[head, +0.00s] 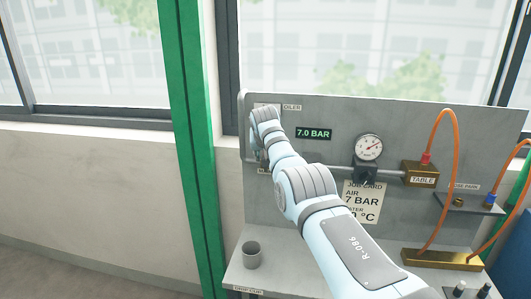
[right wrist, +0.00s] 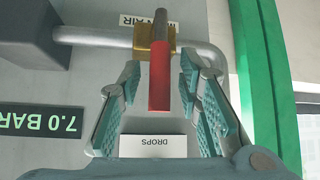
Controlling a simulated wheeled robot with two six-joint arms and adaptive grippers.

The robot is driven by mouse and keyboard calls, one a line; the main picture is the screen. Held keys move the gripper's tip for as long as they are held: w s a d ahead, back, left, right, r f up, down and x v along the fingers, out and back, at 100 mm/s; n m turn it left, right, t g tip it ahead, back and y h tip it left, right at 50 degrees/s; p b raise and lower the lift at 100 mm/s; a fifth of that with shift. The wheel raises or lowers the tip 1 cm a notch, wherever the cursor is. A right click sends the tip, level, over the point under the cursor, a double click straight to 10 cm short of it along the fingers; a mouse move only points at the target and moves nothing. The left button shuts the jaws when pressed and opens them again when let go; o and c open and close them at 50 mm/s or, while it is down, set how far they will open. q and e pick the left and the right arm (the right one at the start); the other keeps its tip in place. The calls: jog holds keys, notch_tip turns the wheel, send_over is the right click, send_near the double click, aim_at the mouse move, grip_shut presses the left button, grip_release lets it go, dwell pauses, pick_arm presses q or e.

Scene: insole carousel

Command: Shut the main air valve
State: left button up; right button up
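The main air valve shows in the right wrist view as a brass body (right wrist: 143,42) on a grey pipe. Its red lever (right wrist: 159,88) lies across the pipe's straight run and extends toward my gripper. My right gripper (right wrist: 160,76) is open, with one teal-padded finger on each side of the lever. Gaps show between the lever and both fingers. In the head view my right arm reaches to the upper left of the grey panel (head: 350,115) and hides the valve. The green pressure display (head: 314,133) reads 7.0 BAR. My left gripper is not in view.
A round gauge (head: 368,148) and a brass TABLE block (head: 421,174) with an orange hose (head: 436,125) are right of my arm. A grey cup (head: 251,254) stands on the shelf below. A green post (head: 190,150) rises left of the panel.

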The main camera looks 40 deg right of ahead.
jog(key=shift+r, duration=0.1)
jog(key=shift+s+a+r, duration=0.1)
jog(key=shift+s+r, duration=0.05)
jog(key=shift+r, duration=0.1)
jog(key=v, duration=1.1)
jog(key=shift+a, duration=0.15)
